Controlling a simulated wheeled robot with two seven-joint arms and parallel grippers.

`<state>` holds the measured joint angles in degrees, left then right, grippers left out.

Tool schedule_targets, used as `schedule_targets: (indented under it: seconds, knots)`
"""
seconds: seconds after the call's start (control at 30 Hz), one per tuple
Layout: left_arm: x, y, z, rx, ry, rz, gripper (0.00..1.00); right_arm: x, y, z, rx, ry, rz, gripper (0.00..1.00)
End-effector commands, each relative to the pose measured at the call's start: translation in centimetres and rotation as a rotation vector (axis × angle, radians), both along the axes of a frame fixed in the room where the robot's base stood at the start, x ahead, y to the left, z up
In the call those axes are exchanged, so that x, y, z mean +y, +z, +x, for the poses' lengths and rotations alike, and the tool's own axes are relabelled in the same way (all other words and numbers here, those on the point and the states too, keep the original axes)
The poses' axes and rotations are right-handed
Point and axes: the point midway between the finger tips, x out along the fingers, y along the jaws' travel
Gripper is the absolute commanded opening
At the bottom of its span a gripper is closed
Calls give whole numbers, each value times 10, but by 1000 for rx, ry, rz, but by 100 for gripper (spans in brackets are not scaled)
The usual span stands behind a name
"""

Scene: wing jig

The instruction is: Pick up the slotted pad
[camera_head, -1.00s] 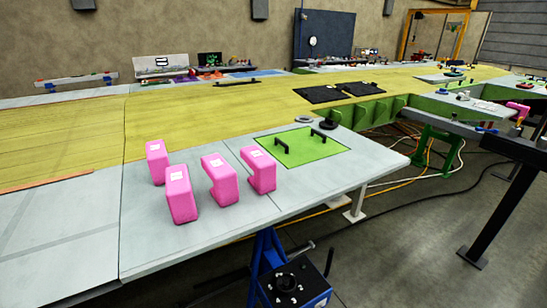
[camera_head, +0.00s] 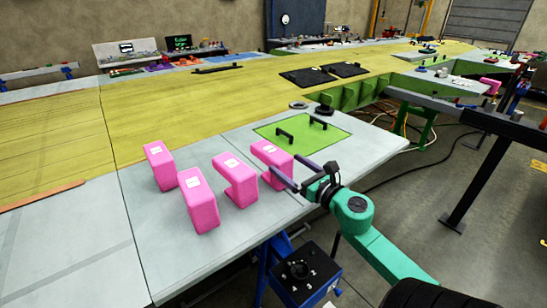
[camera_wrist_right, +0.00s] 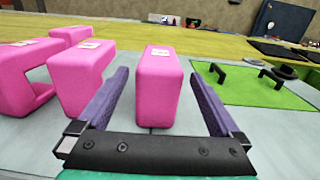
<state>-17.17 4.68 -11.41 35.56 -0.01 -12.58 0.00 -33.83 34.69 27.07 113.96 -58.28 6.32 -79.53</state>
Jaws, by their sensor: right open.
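Several pink pads with white labels stand upright on the grey table. The rightmost pad (camera_head: 268,152) shows in the right wrist view (camera_wrist_right: 158,85) between my open fingers; a notch showed in its side earlier, now mostly covered. Two more pads stand further left, one in front (camera_head: 199,202) and one behind (camera_head: 159,166). My right gripper (camera_head: 288,168) is open, with one finger on either side of the rightmost pad; no contact is visible. My left gripper is out of view.
A green plate (camera_head: 330,142) with two black handles lies right behind the rightmost pad. A dark ring and disc (camera_head: 324,110) lie behind it. A blue stand with a black box (camera_head: 298,270) is below the table's front edge. The table's front left (camera_head: 145,240) is clear.

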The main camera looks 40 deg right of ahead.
Motion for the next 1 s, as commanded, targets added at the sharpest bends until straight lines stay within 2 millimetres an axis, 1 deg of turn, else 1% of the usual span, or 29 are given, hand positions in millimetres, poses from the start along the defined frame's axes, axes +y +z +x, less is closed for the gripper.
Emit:
schedule_targets:
  seconds: [0.03,0.1,0.17,0.27,0.4,0.5,0.6,0.73,0.77,0.8,0.87,0.9,0.97,1.0]
  knots:
    - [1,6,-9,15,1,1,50,0,5,10,-4,1,1,100]
    - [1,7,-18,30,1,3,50,0,3,19,-2,0,2,100]
    - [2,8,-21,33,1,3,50,0,2,24,-1,-1,3,100]
    - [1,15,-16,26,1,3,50,0,5,36,-3,-2,4,100]
    - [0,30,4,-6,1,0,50,1,6,60,-3,-3,7,100]
    - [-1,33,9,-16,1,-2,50,1,3,72,-1,-2,6,100]
    - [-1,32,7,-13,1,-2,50,1,1,76,1,-1,4,100]
    - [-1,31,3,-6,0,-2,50,1,0,76,1,-1,4,100]
    - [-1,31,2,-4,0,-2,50,1,0,76,1,-1,4,96]
    - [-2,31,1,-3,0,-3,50,1,0,76,1,-1,4,81]
    - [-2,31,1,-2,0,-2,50,1,0,76,1,-1,5,58]
    - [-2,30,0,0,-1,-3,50,1,0,76,1,-1,5,43]
    - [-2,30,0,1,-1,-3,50,1,0,76,1,-1,5,20]
    - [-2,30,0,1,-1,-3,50,1,0,76,1,-1,5,10]
